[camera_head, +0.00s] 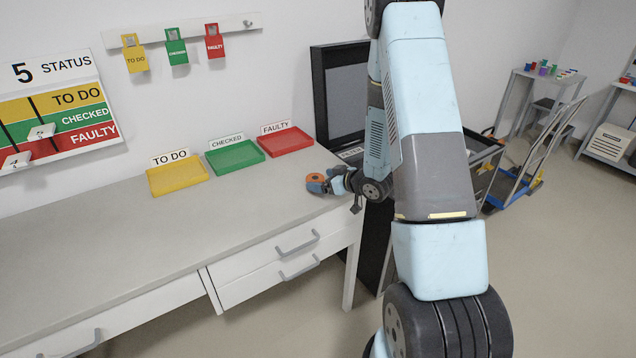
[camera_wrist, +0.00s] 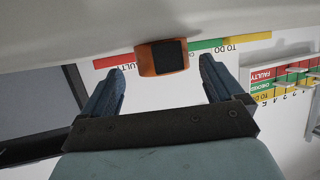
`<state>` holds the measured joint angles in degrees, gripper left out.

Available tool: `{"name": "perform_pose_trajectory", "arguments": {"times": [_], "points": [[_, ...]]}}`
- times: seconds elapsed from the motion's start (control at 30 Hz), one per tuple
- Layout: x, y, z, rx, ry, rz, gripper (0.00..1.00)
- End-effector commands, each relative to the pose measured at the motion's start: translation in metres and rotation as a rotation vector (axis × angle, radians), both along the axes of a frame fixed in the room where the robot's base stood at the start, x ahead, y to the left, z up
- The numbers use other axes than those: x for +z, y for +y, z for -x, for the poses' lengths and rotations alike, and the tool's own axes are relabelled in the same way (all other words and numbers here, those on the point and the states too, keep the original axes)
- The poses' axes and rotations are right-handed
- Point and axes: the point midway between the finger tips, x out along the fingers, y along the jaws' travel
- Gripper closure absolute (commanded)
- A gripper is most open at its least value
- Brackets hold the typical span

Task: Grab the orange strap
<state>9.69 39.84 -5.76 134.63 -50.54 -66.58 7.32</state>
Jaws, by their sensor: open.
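The orange strap, a small rounded orange piece with a dark patch, lies on the right end of the grey counter, at the tip of my gripper in the head view (camera_head: 314,178). In the wrist view the orange strap (camera_wrist: 147,62) sits between and just ahead of the fingertips. My gripper (camera_wrist: 161,68) is open, with one blue finger on each side of the strap and a gap to each. In the head view my gripper (camera_head: 326,183) reaches in low from the right, partly hidden by its own wrist.
A yellow TO DO tray (camera_head: 178,177), a green CHECKED tray (camera_head: 235,156) and a red FAULTY tray (camera_head: 286,141) stand along the counter's back (camera_head: 110,235). A dark cabinet (camera_head: 345,95) stands behind my arm. A cart (camera_head: 525,165) is farther right. The counter's front left is clear.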

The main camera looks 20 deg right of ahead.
Motion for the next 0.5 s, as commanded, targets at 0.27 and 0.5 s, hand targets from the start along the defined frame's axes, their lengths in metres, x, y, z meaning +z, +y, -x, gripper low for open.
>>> {"name": "perform_pose_trajectory", "arguments": {"times": [0.27, 0.5], "points": [[-0.012, 0.018, -0.022, 0.000, -0.001, 0.001, 0.06], [-0.012, 0.018, -0.024, -0.001, -0.001, 0.001, 0.06]]}}
